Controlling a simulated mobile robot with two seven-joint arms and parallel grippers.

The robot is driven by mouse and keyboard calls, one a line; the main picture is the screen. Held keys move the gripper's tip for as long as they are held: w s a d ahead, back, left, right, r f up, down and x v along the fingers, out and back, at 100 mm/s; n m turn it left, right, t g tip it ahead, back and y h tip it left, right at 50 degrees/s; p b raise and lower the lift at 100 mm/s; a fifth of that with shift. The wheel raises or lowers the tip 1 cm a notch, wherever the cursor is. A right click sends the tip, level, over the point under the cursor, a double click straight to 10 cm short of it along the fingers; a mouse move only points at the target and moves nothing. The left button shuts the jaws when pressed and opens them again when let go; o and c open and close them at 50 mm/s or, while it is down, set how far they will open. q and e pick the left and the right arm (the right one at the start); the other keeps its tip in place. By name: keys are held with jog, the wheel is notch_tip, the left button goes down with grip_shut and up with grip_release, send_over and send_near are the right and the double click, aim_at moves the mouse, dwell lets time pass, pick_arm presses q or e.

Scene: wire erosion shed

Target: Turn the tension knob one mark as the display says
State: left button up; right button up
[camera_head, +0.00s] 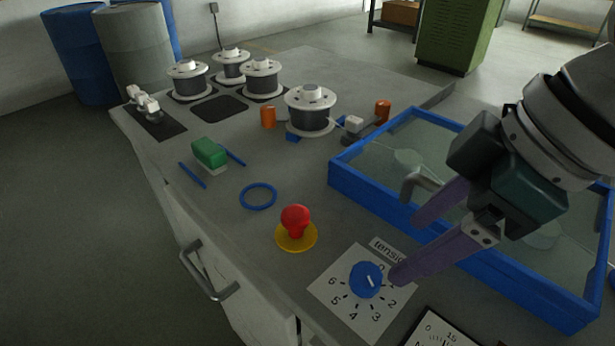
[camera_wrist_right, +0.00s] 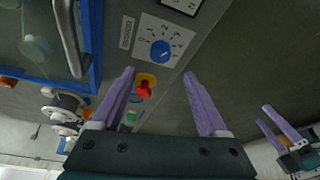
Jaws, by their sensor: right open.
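The blue tension knob (camera_head: 366,279) sits on a white dial plate (camera_head: 345,262) with numbers around it. Its white pointer line slants toward the lower right; the exact mark is unclear. My right gripper (camera_head: 405,249) is open and empty, just right of and above the knob, apart from it. In the right wrist view the knob (camera_wrist_right: 160,51) shows beyond and between the open fingers. A display or gauge panel (camera_head: 445,330) is cut off at the bottom edge; only 0 and 15 are readable. My left gripper (camera_wrist_right: 282,128) shows at the right wrist view's lower right, its fingers apart.
A red mushroom button (camera_head: 296,221) on a yellow base stands left of the dial. A blue-rimmed tray (camera_head: 345,186) lies behind and right, under my right arm. A blue ring (camera_head: 258,196), a green block (camera_head: 209,152) and several wire spools (camera_head: 311,108) stand farther back.

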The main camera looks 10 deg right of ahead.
aim_at(369, 275)
jog(key=b+x, duration=0.1)
jog(key=x, duration=0.8)
jog(key=shift+f, duration=0.25)
grip_shut()
